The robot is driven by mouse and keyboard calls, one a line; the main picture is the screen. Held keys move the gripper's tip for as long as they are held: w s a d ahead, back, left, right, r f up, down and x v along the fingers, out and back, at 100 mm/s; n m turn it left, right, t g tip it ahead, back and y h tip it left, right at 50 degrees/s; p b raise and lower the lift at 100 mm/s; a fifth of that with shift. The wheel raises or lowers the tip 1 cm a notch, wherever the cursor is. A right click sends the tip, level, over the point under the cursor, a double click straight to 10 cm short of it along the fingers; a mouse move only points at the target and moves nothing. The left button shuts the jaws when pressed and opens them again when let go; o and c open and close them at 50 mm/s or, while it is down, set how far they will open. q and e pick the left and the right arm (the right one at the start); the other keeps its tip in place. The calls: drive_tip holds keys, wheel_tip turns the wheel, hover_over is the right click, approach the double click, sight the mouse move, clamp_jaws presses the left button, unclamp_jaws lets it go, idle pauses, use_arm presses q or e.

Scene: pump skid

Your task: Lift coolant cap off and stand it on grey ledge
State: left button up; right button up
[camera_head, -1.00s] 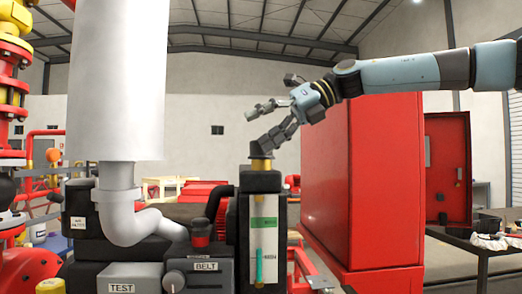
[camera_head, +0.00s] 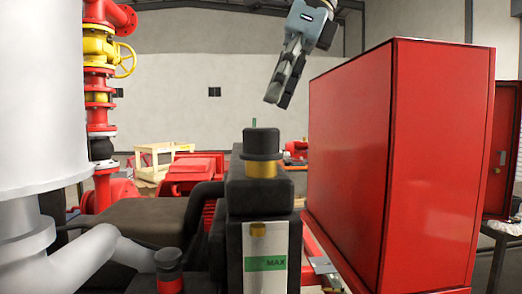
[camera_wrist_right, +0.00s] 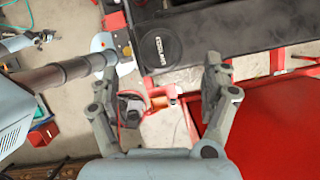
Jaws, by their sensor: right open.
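The black coolant cap (camera_head: 261,143) sits upright on a brass-coloured neck (camera_head: 261,169) on top of the black tank (camera_head: 260,195). In the right wrist view its round top (camera_wrist_right: 158,47) shows with raised lettering. My right gripper (camera_head: 279,98) is above the cap and slightly to its right, apart from it. In the right wrist view the right gripper (camera_wrist_right: 159,72) is open and empty, with its fingers spread on either side of the cap in the picture. I cannot make out the grey ledge for certain. My left gripper is not in the head view.
A tall red cabinet (camera_head: 400,170) stands close on the right. A large white pipe (camera_head: 40,100) fills the left side. A black-and-red cap (camera_head: 169,270) sits low in front. Red pipework with a yellow valve wheel (camera_head: 125,60) is behind.

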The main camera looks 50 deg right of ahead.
sight(261, 129)
drive_tip(key=shift+w+a+f, duration=0.1)
drive_tip(key=shift+w+f, duration=0.1)
drive_tip(key=shift+f, duration=0.25)
drive_tip(key=p+x, duration=0.2)
drive_tip(key=x, duration=0.3)
drive_tip(key=shift+w, duration=0.1)
drive_tip(key=shift+w+a+f, duration=0.1)
drive_tip(key=shift+w+f, duration=0.1)
drive_tip(key=shift+f, duration=0.1)
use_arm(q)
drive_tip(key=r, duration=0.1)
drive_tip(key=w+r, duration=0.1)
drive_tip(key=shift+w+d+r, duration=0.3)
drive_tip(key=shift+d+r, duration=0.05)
use_arm(e)
drive_tip(key=shift+s, duration=0.1)
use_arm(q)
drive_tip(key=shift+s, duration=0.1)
use_arm(e)
drive_tip(key=shift+c, duration=0.4)
drive_tip(key=shift+c, duration=1.1)
drive_tip(key=c, duration=1.1)
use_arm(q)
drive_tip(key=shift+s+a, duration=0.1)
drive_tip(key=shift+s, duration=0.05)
use_arm(e)
drive_tip(key=shift+r, duration=0.1)
